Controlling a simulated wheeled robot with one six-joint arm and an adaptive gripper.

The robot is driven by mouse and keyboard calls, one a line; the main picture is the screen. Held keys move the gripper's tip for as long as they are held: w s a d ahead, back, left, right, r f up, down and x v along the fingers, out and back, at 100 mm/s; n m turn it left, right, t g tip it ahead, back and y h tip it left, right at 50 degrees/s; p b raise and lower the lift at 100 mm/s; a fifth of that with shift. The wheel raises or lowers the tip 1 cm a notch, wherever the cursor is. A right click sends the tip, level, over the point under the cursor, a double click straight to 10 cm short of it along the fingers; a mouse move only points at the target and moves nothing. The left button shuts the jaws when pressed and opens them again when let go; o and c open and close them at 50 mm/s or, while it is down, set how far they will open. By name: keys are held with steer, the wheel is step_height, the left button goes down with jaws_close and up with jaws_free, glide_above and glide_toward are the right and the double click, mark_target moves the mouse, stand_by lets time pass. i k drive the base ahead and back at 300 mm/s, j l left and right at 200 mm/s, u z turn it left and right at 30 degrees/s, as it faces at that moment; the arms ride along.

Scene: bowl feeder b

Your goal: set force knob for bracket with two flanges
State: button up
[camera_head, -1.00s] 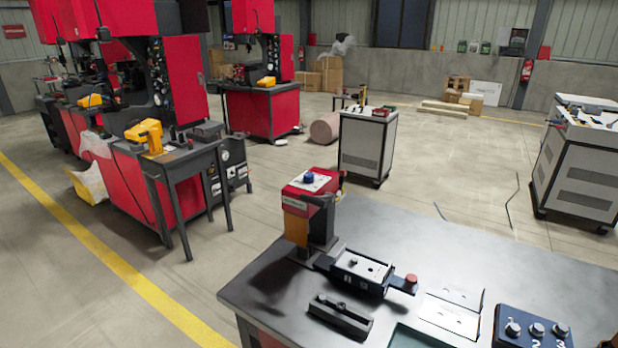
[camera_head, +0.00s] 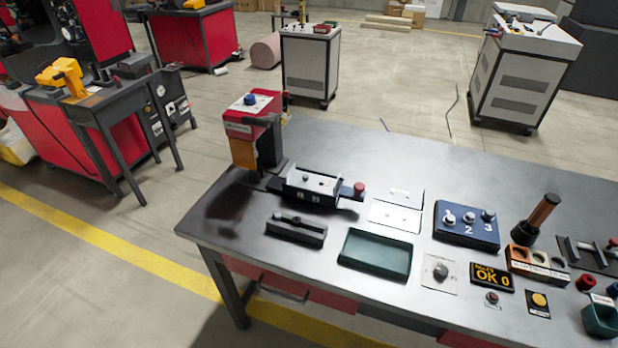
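A red and orange bench press (camera_head: 252,130) stands at the table's back left corner, with a blue knob (camera_head: 250,99) on its top. A small plate (camera_head: 439,284) near the table's front carries a grey knob (camera_head: 440,270). A blue box (camera_head: 466,232) has several grey knobs over the numbers 1, 2 and 3. I cannot tell which knob sets the force. Thin pale sheet pieces (camera_head: 395,216) lie beside the blue box; I cannot tell whether one is the bracket with two flanges. My gripper is not in view.
The dark table (camera_head: 340,147) also holds a black fixture (camera_head: 318,187), a green tray (camera_head: 376,267), a display reading OK 0 (camera_head: 492,277), a yellow button (camera_head: 539,299) and an upright brown-handled tool (camera_head: 543,210). Open floor lies left of the table. White cabinets (camera_head: 311,68) stand behind.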

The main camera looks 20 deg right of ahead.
mark_target(248, 99)
steer(key=i+j+u, duration=1)
steer(key=j, duration=0.1)
